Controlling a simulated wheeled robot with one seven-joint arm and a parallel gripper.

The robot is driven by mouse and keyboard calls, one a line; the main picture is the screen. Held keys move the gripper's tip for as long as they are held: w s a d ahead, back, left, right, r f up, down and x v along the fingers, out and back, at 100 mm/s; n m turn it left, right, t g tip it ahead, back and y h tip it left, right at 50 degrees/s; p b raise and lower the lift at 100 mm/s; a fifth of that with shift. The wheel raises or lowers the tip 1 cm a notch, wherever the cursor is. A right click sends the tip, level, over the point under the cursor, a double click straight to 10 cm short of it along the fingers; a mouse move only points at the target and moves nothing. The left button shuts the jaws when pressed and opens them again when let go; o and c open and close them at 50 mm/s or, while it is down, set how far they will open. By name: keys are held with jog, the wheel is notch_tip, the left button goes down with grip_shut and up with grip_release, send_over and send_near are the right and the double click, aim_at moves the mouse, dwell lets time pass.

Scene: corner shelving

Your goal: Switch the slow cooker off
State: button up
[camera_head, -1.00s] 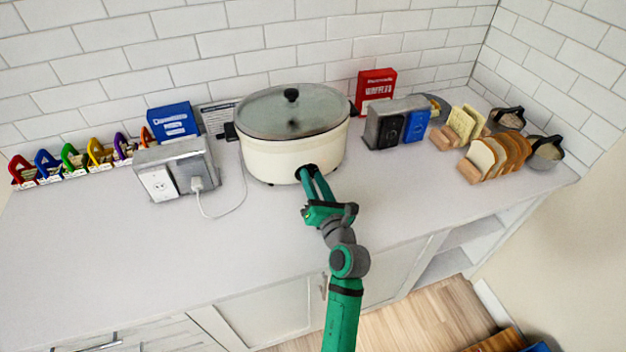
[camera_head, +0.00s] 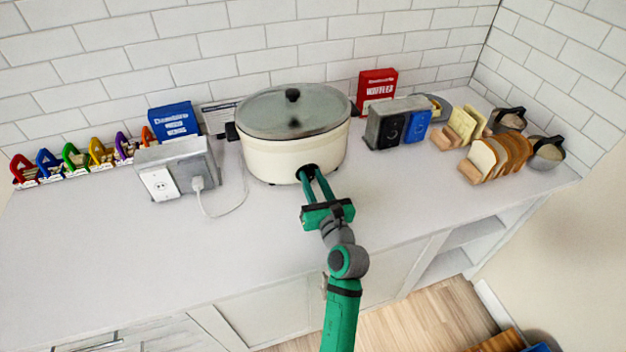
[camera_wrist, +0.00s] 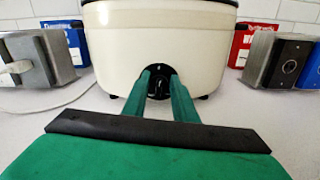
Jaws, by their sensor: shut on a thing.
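The slow cooker (camera_head: 270,157) is a cream oval pot with a grey lid on the counter against the tiled wall. In the wrist view its cream front (camera_wrist: 125,50) fills the upper middle. A dark round control knob (camera_wrist: 158,72) sits low on its front, partly hidden by my fingers. It also shows as a black spot in the head view (camera_head: 307,170). My gripper (camera_head: 308,176) has its two green fingers at the knob, one on each side, shut on it; the fingers (camera_wrist: 160,90) reach forward in the wrist view.
A grey outlet box (camera_head: 178,165) with a plugged white cord stands left of the cooker. A second grey box (camera_head: 390,123) with black and blue plates stands right. Bread slices (camera_head: 497,157) stand in holders farther right. The front counter is clear.

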jog(key=shift+a+n, duration=0.1)
jog(key=shift+n, duration=0.6)
jog(key=o, duration=1)
jog(key=shift+o, duration=0.2)
jog(key=shift+s, duration=0.15)
jog(key=v, duration=1)
jog(key=shift+s, duration=0.35)
